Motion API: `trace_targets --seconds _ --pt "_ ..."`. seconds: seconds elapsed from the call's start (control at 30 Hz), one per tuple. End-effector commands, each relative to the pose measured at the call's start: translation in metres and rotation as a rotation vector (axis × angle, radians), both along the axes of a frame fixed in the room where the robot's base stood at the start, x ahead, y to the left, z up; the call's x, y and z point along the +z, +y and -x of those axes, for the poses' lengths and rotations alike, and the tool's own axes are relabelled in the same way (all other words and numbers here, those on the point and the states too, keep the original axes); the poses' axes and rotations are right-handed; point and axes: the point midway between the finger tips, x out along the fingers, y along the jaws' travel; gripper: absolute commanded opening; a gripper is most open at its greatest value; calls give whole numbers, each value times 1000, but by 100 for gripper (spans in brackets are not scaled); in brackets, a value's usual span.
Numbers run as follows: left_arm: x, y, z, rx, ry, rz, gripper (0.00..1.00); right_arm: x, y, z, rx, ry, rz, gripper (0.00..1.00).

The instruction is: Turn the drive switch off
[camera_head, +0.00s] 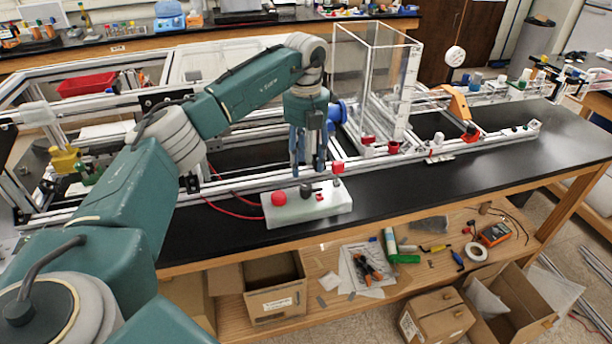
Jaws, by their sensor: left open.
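A white control box (322,209) sits near the front edge of the black bench. On it are a red mushroom button (278,198) at the left, a dark knob (306,190) in the middle, and a red-topped part (337,168) at the right rear. No label shows, so I cannot tell which one is the drive switch or its position. My left gripper (308,168) points down just behind and above the dark knob, open, with nothing visible between its fingers. Whether it touches the knob is unclear. My right gripper is not in view.
The aluminium extrusion frame (470,150) runs along the bench behind the box. A clear acrylic enclosure (372,80) stands on it at the right. Red cables (232,213) lie left of the box. The black bench surface (430,178) to its right is clear.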

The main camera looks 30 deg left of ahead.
Motion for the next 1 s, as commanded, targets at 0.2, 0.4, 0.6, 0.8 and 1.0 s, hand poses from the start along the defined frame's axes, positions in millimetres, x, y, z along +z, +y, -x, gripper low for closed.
trace_targets --seconds 0.2,0.4,0.6,0.8,1.0 --pt "36 0 -1 0 -1 0 44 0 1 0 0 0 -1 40" --pt "46 0 0 0 0 0 44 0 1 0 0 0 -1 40" --pt "46 0 0 0 0 0 44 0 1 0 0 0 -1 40" --pt "46 0 0 0 0 0 44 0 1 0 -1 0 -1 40" --pt "39 -13 -4 -27 -13 26 44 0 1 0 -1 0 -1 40"
